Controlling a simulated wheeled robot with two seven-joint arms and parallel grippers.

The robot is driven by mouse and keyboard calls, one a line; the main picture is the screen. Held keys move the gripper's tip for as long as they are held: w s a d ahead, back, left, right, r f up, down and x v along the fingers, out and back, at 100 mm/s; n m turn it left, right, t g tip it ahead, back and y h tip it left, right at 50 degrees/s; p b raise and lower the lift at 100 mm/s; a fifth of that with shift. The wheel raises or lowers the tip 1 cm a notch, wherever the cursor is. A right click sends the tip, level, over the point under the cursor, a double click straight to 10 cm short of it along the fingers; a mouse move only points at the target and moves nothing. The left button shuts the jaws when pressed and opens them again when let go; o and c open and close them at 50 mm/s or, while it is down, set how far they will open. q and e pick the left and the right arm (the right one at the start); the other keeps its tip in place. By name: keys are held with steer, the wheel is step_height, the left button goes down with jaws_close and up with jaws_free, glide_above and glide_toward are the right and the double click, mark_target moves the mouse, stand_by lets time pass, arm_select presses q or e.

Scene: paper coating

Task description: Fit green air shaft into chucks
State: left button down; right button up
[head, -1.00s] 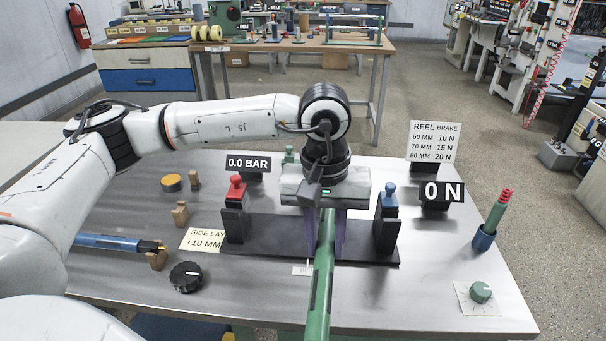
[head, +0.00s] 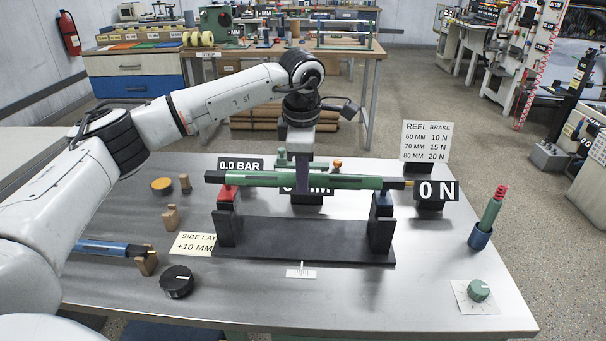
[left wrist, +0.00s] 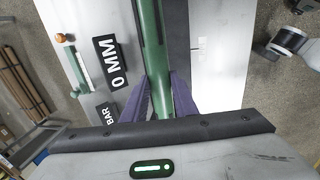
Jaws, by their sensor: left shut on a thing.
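The green air shaft (head: 350,182) lies level, left to right, with black ends and a brass tip at the right. My left gripper (head: 303,183) points down with its purple fingers shut on the shaft's middle; the left wrist view shows the green shaft (left wrist: 148,35) between the fingers (left wrist: 162,98). The shaft's ends line up over the red-topped chuck (head: 228,220) and the blue-topped chuck (head: 382,225) on the black base (head: 300,240). I cannot tell whether the ends touch the chucks. My right gripper is not in view.
A blue shaft (head: 105,247) lies at the left on wooden rests. A black knob (head: 177,281), a green knob (head: 478,290) and a blue holder (head: 480,236) with a green stick stand on the table. Sign boards, such as REEL BRAKE (head: 428,140), stand behind.

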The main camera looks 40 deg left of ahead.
arm_select(q)
steer(key=shift+r, duration=0.15)
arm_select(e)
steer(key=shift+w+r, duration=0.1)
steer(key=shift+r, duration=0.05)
